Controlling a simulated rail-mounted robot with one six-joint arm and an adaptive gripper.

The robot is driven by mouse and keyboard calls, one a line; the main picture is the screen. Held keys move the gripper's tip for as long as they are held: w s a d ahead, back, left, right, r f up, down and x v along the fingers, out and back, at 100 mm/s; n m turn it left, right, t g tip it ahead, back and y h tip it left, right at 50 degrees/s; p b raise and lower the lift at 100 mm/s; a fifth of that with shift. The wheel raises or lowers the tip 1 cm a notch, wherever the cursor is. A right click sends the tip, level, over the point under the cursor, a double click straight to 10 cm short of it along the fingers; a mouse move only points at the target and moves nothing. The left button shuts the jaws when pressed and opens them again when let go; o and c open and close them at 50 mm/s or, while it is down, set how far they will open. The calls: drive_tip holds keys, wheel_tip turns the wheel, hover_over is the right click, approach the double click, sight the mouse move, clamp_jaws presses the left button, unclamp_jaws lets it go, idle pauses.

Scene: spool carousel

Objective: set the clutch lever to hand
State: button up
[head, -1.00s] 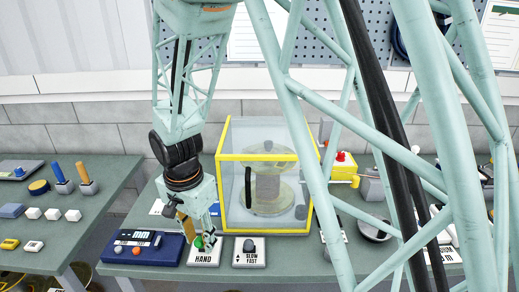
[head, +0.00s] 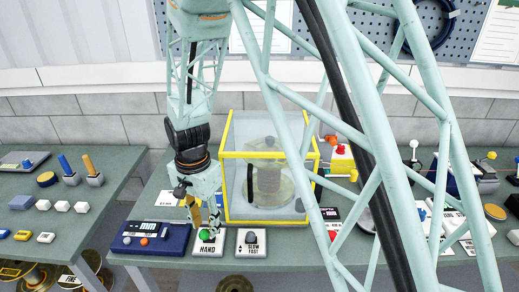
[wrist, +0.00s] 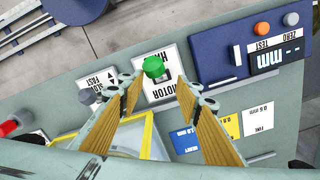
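The clutch lever, with a round green knob (head: 206,235), stands on a white plate (head: 208,250) at the bench's front edge. The plate reads HAND at its front edge in the head view. The wrist view shows the green knob (wrist: 154,67) between the labels HAND, partly covered, and MOTOR. Which way the lever leans is unclear. My gripper (head: 205,226) is over the plate from above. In the wrist view my gripper (wrist: 158,90) is open, its two tan fingers apart, with the knob just beyond the gap between the tips. No grip on the knob shows.
A blue unit with a mm display (head: 150,238) stands left of the lever, and a SLOW/FAST knob plate (head: 251,243) right of it. A yellow-framed clear enclosure (head: 268,155) around a spool rises just behind. My arm hides part of the bench's right side.

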drive_tip(key=w+p, duration=0.1)
drive_tip(key=w, duration=0.1)
drive_tip(key=shift+w, duration=0.4)
drive_tip(key=shift+w+f+p, duration=0.2)
drive_tip(key=shift+w, duration=0.25)
drive_tip(key=shift+w+f+p, duration=0.15)
drive_tip(key=shift+w+f, duration=0.05)
drive_tip(key=shift+w, duration=0.25)
drive_tip(key=shift+w+r, duration=0.15)
wheel_tip(320, 180, up, 13)
drive_tip(key=shift+t+y, duration=0.5)
drive_tip(key=shift+s+d+r+b, duration=0.2)
drive_tip(key=shift+d+r+b, duration=0.2)
drive_tip(key=shift+d+r, duration=1.05)
drive_tip(key=shift+s+d+r+b, duration=0.25)
drive_tip(key=shift+d+r+b, duration=0.1)
drive_tip(key=shift+d+r, duration=1.05)
drive_tip(key=shift+s+d+r+b, duration=0.2)
drive_tip(key=shift+d+r+b, duration=0.2)
drive_tip(key=shift+d+r, duration=1.05)
drive_tip(key=s+d+r+b, duration=0.1)
drive_tip(key=d+r, duration=0.3)
drive_tip(key=d, duration=0.4)
drive_tip(key=shift+s+r+n+t, duration=0.15)
drive_tip(key=shift+s+n+t, duration=0.15)
drive_tip(key=shift+s, duration=0.35)
